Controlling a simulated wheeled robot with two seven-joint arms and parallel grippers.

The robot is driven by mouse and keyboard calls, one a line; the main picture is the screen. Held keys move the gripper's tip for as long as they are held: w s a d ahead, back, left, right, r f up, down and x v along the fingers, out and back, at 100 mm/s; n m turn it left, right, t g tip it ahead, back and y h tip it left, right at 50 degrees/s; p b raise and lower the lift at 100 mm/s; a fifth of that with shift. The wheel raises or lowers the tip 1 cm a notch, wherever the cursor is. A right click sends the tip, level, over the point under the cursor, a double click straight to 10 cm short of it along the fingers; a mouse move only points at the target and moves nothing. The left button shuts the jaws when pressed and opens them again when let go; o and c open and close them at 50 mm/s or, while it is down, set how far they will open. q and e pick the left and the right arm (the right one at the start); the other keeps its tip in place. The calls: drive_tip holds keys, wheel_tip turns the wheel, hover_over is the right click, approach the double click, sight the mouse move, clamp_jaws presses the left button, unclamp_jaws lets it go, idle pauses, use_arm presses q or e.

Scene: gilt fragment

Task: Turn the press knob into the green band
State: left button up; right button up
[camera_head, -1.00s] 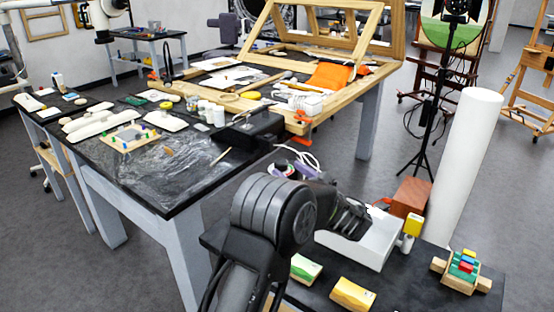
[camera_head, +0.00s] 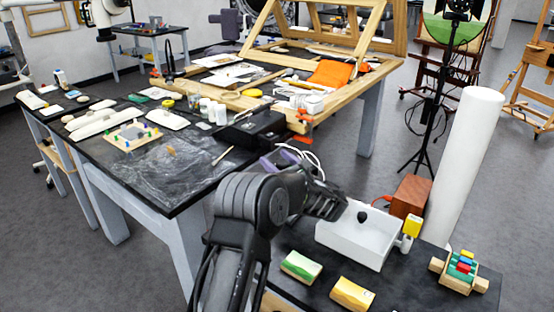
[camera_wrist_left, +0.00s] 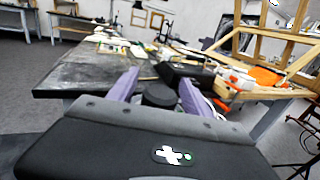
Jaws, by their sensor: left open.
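I cannot surely pick out the press knob or its green band. A small dark round piece (camera_head: 362,216) shows at the white open box (camera_head: 345,246) in the head view. My left gripper (camera_head: 283,159) shows its purple fingers past the black arm, left of and beyond that box, partly hidden by the arm. In the left wrist view the purple fingers (camera_wrist_left: 159,92) stand apart. A dark round piece (camera_wrist_left: 160,96) shows between them; whether it is a knob or part of the gripper I cannot tell. My right gripper is out of view.
A green-topped block (camera_head: 301,267), a yellow block (camera_head: 352,293) and a wooden piece with coloured parts (camera_head: 459,270) lie on the dark near bench. A brown box (camera_head: 411,195) and a white column (camera_head: 467,165) stand behind. The large worktable (camera_head: 175,180) is cluttered.

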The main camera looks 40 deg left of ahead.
use_arm(q)
drive_tip(key=shift+c, duration=0.2)
clamp_jaws()
idle(0.4)
